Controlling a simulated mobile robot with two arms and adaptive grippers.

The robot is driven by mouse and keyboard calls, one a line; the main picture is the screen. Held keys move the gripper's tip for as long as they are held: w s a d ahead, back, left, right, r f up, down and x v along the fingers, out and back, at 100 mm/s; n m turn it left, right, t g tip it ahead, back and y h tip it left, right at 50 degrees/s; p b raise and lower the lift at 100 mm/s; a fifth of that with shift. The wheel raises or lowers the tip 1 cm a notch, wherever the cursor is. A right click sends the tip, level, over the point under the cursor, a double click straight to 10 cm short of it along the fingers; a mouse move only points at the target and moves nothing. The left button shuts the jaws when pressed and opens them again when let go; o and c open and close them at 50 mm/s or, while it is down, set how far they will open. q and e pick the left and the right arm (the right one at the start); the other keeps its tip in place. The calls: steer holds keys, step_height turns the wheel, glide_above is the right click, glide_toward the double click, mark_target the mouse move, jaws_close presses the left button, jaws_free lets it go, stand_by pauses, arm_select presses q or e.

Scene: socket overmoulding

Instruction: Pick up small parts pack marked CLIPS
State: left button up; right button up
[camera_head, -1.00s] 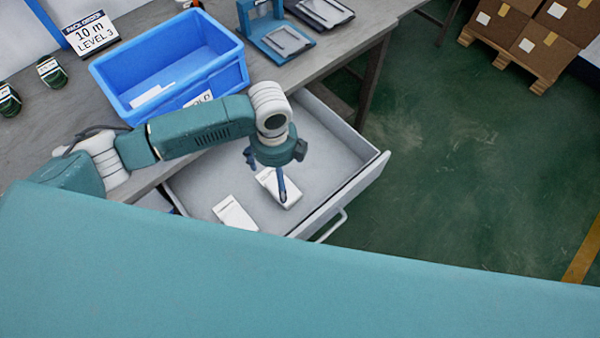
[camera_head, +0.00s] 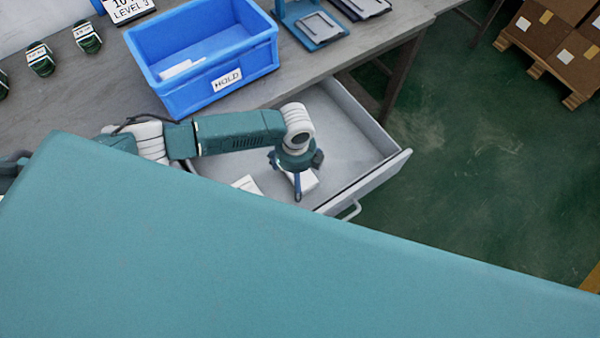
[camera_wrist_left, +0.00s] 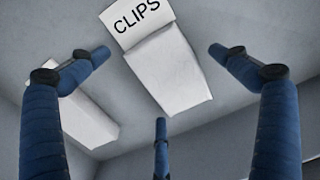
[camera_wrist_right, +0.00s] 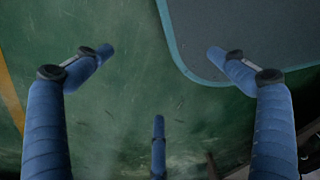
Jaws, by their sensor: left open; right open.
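The CLIPS pack (camera_wrist_left: 168,68) is a white pack with a label reading CLIPS at one end, lying in the open drawer. In the head view the CLIPS pack (camera_head: 309,181) is partly hidden under my left gripper (camera_head: 298,187). In the left wrist view the open fingers of my left gripper (camera_wrist_left: 155,75) stand apart on both sides of the pack, with a third finger below it; no contact shows. My right gripper (camera_wrist_right: 160,75) is open and empty in its wrist view, above the green floor; it is not seen in the head view.
A second white pack (camera_head: 247,184) lies left of the CLIPS pack in the grey drawer (camera_head: 345,140), and shows in the left wrist view (camera_wrist_left: 75,108). The drawer walls surround both. A blue HOLD bin (camera_head: 240,52) stands on the bench (camera_head: 60,100) behind.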

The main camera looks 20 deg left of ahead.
arm_select(q)
steer(key=c, duration=1.3)
steer(key=shift+r, duration=0.1)
